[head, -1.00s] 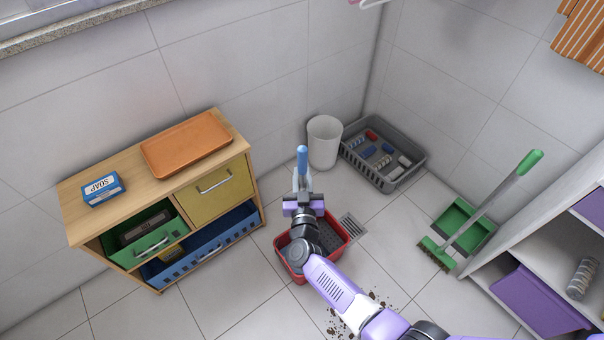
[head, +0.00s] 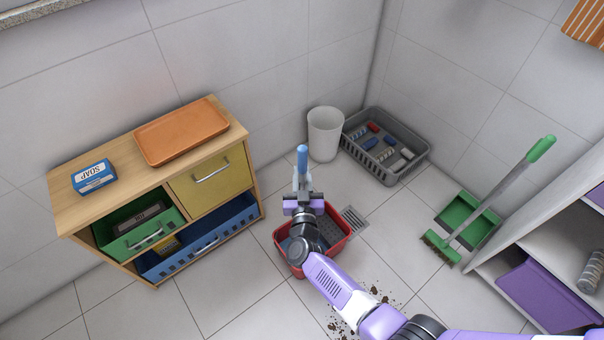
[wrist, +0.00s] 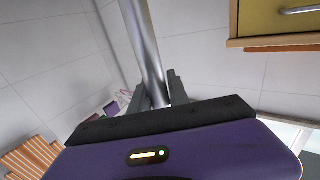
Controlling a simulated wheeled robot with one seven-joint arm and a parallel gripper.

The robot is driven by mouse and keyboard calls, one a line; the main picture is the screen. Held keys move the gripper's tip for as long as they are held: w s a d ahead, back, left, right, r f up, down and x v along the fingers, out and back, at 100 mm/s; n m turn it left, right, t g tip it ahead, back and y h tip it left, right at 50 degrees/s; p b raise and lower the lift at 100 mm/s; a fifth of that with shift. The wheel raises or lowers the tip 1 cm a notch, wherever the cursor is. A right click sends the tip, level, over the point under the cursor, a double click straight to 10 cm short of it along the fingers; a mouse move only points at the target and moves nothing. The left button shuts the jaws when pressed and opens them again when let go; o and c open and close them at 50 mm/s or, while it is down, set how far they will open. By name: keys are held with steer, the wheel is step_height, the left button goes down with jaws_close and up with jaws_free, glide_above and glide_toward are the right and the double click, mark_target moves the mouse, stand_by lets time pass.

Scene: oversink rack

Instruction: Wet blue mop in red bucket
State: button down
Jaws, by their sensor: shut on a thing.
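The blue mop (head: 302,158) stands roughly upright, its blue grip end uppermost. My gripper (head: 303,197) is shut on its metal handle just below the blue grip. In the wrist view the silver handle (wrist: 142,38) runs between the two dark fingers of my gripper (wrist: 152,92). The red bucket (head: 343,243) stands on the floor directly below my gripper in the head view. My arm covers part of the bucket and hides the mop head, so I cannot tell clearly whether the head is inside or touching the bottom.
A wooden cabinet (head: 155,218) stands to the left, with an orange tray on top. A white bin (head: 324,135) and a grey basket (head: 408,165) are behind the bucket. A green broom (head: 500,195) leans at right near a shelf. Dark dirt (head: 375,292) lies beside my arm.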

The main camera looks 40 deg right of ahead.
steer(key=shift+w+r, duration=0.1)
steer(key=shift+r, duration=0.1)
steer(key=shift+w+r, duration=0.5)
steer(key=shift+w, duration=0.3)
steer(key=shift+s+f, duration=0.1)
stand_by(0.3)
steer(key=shift+s+f, duration=0.5)
steer(key=shift+s, duration=0.3)
steer(key=shift+r+p, duration=0.1)
steer(key=shift+p, duration=0.3)
steer(key=shift+s+r+p, duration=0.5)
steer(key=shift+s+p, duration=0.4)
steer(key=shift+p, duration=0.05)
steer(key=shift+w+f, duration=0.1)
